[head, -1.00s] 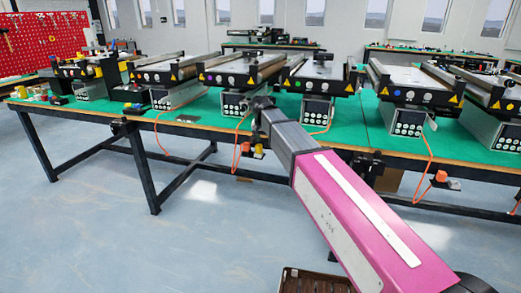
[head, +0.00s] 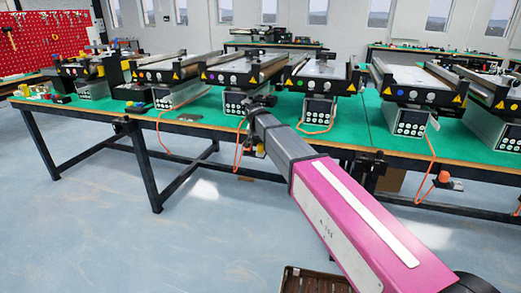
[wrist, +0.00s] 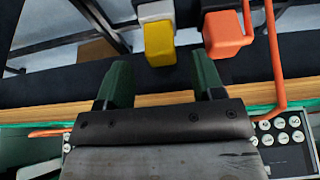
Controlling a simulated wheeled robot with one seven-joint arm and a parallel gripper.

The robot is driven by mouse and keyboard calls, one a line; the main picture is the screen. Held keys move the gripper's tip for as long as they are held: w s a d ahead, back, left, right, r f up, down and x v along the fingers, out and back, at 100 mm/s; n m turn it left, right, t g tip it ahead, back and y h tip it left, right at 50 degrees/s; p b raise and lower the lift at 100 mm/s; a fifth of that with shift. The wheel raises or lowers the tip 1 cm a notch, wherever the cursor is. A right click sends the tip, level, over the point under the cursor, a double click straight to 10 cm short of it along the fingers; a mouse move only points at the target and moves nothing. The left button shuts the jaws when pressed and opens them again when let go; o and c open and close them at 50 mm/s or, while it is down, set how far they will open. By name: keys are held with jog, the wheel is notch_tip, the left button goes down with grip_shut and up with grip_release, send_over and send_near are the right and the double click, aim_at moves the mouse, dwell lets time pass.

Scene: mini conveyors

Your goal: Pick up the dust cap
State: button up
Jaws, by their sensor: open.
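My gripper (wrist: 160,62) is open, its two green fingers apart and nothing between them. In the head view my gripper (head: 258,103) is at the front edge of the green table, partly hidden by my arm. A yellow block with a grey-white top (wrist: 158,38) lies just beyond the fingertips in the wrist view, roughly in line with the gap. An orange piece (wrist: 224,32) sits to its right beside orange cables; it also shows hanging below the table edge in the head view (head: 245,147). I cannot tell which piece is the dust cap.
The wooden table edge (wrist: 60,119) runs under the fingers. A control box with round buttons (wrist: 285,140) is at lower right. Orange cables (wrist: 277,60) hang close to the right finger. Several mini conveyors (head: 325,72) stand on the table.

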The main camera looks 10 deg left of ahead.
jog(key=x, duration=0.3)
jog(key=shift+a, duration=0.1)
jog(key=c, duration=1)
jog(key=shift+r, duration=0.2)
